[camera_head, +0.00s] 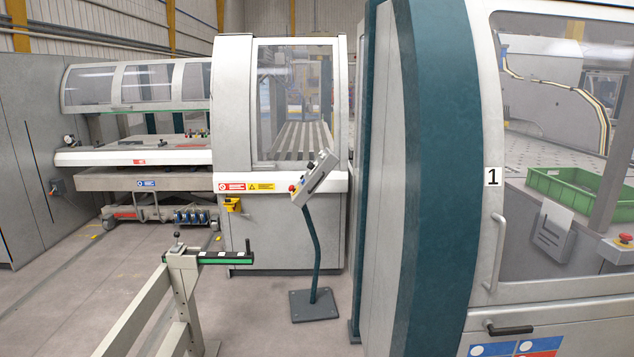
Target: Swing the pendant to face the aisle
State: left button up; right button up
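The pendant (316,177) is a grey control box at the top of a thin, bent dark stand (314,245). It is tilted, and a red button shows at its lower left. Its stand rises from a square dark base plate (313,305) on the floor, in front of the white machine with the window. The pendant's narrow side shows most, so I cannot tell exactly which way its face points. Neither of my grippers is in view.
A large teal and white machine housing (435,180) marked 1 fills the right side, with a door handle (496,255). A grey rail with a post (182,285) stands at the lower left. Open floor (255,315) lies between the rail and the pendant's base.

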aim_at(324, 164)
jog(key=u, duration=0.45)
jog(key=i+u, duration=0.1)
jog(key=u, duration=0.8)
jog(key=i+l+u, duration=0.1)
jog(key=u, duration=0.8)
jog(key=i+l+u, duration=0.1)
jog(key=u, duration=0.35)
jog(key=i+l+u, duration=0.1)
jog(key=l+u, duration=0.2)
jog(key=u, duration=0.15)
jog(key=l+u, duration=0.2)
jog(key=u, duration=0.2)
jog(key=l, duration=0.55)
jog(key=i+l+z, duration=0.1)
jog(key=l, duration=0.45)
jog(key=l+z, duration=0.3)
jog(key=l, duration=1.85)
jog(key=l+u, duration=0.1)
jog(key=l, duration=1)
jog(key=l+z, duration=0.2)
jog(key=z, duration=0.25)
jog(key=l+z, duration=0.15)
jog(key=z, duration=0.3)
jog(key=i+l+z, duration=0.1)
jog(key=z, duration=0.35)
jog(key=l, duration=0.1)
